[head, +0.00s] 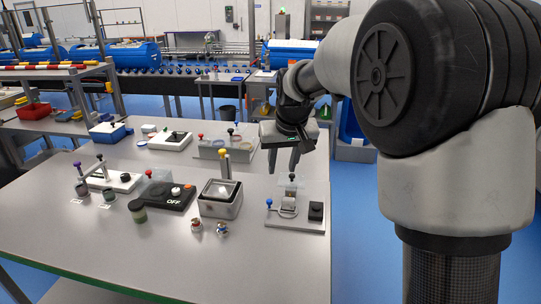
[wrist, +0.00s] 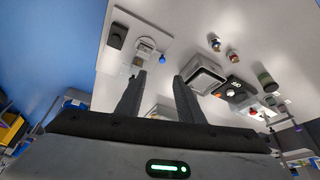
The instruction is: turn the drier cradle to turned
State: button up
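No label marks the drier cradle. The likeliest match is a small metal cradle (head: 288,206) on a light-grey plate near the table's right edge, but I cannot be sure. A blue-knobbed lever (head: 268,203) stands at its left and a black block (head: 316,211) at its right. The cradle also shows in the wrist view (wrist: 147,45). My gripper (head: 284,160) is above and behind the plate, apart from it, fingers pointing down. In the wrist view my gripper (wrist: 160,82) has its fingers apart with nothing between them.
Left of the plate stands a square metal bin (head: 220,207) with a yellow-knobbed post (head: 223,160) behind it. Two small knobbed pieces (head: 209,228), a dark box marked OFF (head: 168,196) and a green jar (head: 138,211) stand further left. The table's front is clear.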

send_near(269, 201)
jog(key=x, duration=0.8)
jog(key=shift+w+f, duration=0.2)
jog(key=shift+w, duration=0.05)
jog(key=shift+c, duration=0.4)
grip_shut()
